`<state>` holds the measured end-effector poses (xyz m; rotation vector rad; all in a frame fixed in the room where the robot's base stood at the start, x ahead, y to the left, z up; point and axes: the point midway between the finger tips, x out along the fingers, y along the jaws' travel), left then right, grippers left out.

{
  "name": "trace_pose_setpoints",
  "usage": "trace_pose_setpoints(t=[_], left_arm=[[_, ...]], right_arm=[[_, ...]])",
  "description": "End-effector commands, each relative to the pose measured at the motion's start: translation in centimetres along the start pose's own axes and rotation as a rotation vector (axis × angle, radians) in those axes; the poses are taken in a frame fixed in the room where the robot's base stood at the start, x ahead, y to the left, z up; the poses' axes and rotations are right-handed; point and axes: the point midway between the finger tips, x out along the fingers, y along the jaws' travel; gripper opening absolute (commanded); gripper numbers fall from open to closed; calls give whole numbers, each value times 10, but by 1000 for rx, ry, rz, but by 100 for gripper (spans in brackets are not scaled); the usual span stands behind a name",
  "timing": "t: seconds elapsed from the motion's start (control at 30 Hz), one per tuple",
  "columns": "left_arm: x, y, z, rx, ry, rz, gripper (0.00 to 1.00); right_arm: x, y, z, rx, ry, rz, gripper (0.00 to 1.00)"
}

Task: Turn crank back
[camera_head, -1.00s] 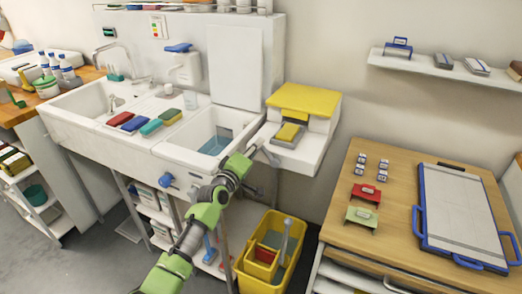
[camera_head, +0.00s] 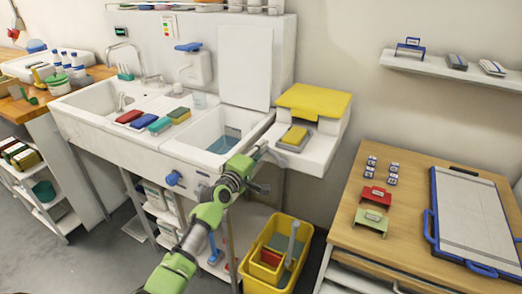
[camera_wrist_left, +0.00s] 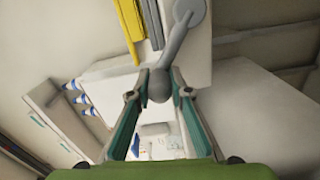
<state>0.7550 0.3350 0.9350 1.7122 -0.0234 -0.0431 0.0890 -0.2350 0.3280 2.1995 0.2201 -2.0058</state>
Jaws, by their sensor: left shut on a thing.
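The grey crank (camera_wrist_left: 182,45) shows in the left wrist view, with its round hub at the top and its arm slanting down to a ball-shaped knob (camera_wrist_left: 158,86). My left gripper (camera_wrist_left: 159,80) is shut on this knob, one finger on each side. In the head view my left gripper (camera_head: 260,149) is at the front of the white unit (camera_head: 315,158) with the yellow lid (camera_head: 312,101), right of the sink basin. The crank is hard to make out there, being small and partly behind the gripper. My right gripper is not in view.
A yellow bucket (camera_head: 258,273) stands on the floor below my left arm. The sink (camera_head: 185,150) with several coloured sponges is to the left, a blue knob (camera_head: 173,178) on its front. A wooden table (camera_head: 345,235) with a blue-framed board (camera_head: 468,215) is at the right.

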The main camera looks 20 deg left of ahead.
Motion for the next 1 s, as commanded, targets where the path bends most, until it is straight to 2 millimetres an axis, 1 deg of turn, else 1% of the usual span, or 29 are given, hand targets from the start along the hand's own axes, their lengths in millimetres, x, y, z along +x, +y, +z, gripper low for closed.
trace_pose_setpoints(t=[0.03, 0.1, 0.43, 0.57, 0.67, 0.73, 1.0], left_arm=[[0, -3, 4, -8, -7, -5, 22], [0, -3, 4, -6, -6, -5, 36], [-1, -1, 1, -1, -2, -2, 36], [-8, -2, 1, -2, -2, -2, 36], [-20, -2, 2, -1, -3, -3, 36], [-32, -2, 2, -2, -1, -3, 36], [-86, -2, 2, -1, -3, -4, 36]], right_arm=[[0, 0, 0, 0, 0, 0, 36], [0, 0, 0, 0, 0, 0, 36], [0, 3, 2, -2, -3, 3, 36], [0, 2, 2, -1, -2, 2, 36], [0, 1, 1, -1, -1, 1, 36], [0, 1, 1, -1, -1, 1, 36], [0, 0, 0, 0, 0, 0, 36]])
